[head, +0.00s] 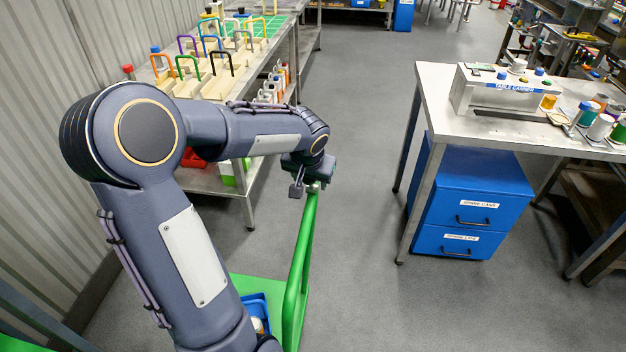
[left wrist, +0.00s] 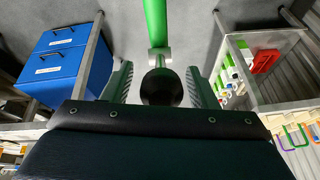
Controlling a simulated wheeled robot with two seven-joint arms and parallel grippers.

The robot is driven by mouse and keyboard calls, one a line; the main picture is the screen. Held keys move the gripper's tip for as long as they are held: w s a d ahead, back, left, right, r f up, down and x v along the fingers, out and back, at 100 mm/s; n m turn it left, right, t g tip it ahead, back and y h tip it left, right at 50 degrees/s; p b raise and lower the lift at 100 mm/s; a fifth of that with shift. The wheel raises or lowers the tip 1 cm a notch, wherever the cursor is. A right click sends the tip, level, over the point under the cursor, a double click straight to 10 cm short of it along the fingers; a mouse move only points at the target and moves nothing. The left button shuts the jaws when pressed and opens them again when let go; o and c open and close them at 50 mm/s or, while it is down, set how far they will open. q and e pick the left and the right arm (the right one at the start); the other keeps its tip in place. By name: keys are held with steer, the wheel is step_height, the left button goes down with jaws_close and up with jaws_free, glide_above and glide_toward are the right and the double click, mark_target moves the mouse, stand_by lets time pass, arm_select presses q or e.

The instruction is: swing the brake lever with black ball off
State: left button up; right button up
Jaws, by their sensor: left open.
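The brake lever's black ball (left wrist: 160,88) shows in the left wrist view, with a short pale stem (left wrist: 158,57) behind it near the end of a green rail (left wrist: 155,20). My left gripper (left wrist: 158,84) is open, one finger on each side of the ball, with a visible gap to each finger. I cannot tell how deep the ball sits between them. In the head view my left gripper (head: 308,180) is at the top end of the green cart rail (head: 301,260) and hides the ball. My right gripper is not in view.
A steel table (head: 431,95) at the right bears the table canner (head: 506,90), with a blue drawer cabinet (head: 470,205) below. A steel bench (head: 285,60) with coloured-handled blocks stands at the left. A blue bin (head: 252,305) sits on the green cart. The floor between is clear.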

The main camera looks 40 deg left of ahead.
arm_select(q)
steer(key=shift+w+a+f, duration=0.15)
steer(key=shift+w+f, duration=0.05)
steer(key=shift+f, duration=0.45)
